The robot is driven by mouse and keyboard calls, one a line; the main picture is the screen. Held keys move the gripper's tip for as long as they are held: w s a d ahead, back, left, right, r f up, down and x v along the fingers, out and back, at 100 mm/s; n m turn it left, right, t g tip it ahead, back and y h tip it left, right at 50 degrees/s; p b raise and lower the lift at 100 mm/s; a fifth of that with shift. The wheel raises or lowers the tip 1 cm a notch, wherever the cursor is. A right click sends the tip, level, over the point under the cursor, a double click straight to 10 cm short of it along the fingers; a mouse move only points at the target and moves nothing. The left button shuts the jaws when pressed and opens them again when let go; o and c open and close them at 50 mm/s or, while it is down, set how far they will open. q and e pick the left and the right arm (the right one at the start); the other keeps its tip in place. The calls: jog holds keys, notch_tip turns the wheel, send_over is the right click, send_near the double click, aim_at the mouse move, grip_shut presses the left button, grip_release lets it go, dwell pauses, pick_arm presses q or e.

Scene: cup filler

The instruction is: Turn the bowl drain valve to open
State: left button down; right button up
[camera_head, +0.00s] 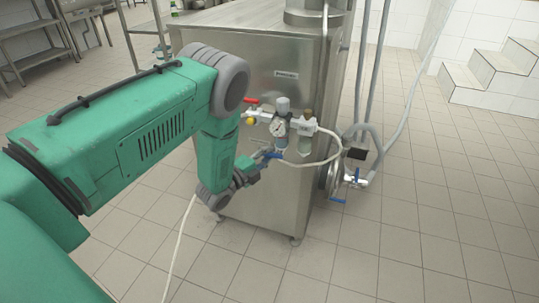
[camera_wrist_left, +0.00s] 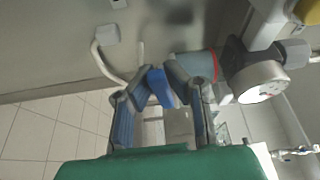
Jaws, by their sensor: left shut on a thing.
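My left gripper (camera_head: 258,167) is at the front of the steel machine (camera_head: 270,190), left of and below the pressure gauge (camera_head: 277,128). It is shut on a blue valve handle (camera_head: 272,154). In the left wrist view the blue handle (camera_wrist_left: 160,87) shows between the fingertips of the left gripper (camera_wrist_left: 163,90), close to the steel panel. Most of the valve body is hidden. Other blue valve handles (camera_head: 338,200) sit at the machine's lower right, near a white pipe fitting (camera_head: 357,181). I cannot tell from labels which handle is the bowl drain valve. My right gripper is not in view.
A red handle (camera_head: 251,101) and a yellow knob (camera_head: 250,121) sit above my gripper. A pale hose (camera_head: 325,160) loops right of the gauge. Upright pipes (camera_head: 378,70) stand beside the machine. White steps (camera_head: 490,75) are at the right. The tiled floor (camera_head: 440,220) is clear.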

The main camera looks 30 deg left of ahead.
pick_arm(q)
jog(key=shift+s+a+f+n, duration=0.2)
jog(key=shift+f+n, duration=0.25)
jog(key=shift+n, duration=0.25)
jog(key=shift+w+d+f+n+t+y+b, duration=0.1)
jog(key=shift+d+f+n+t+y+b, duration=0.85)
jog(key=shift+n, duration=2.45)
jog(key=shift+w+d+r+n+t+y+b, duration=0.1)
jog(key=shift+d+n+t+y+b, duration=0.15)
jog(key=shift+n+y, duration=2.3)
jog(key=shift+w+d+f+n+t+y+b, duration=0.1)
jog(key=shift+d+f+n+t+y+b, duration=0.45)
jog(key=shift+n, duration=3.7)
jog(key=c, duration=1.5)
grip_release()
jog(key=shift+r, duration=0.1)
jog(key=shift+c, duration=0.2)
jog(key=shift+r, duration=0.1)
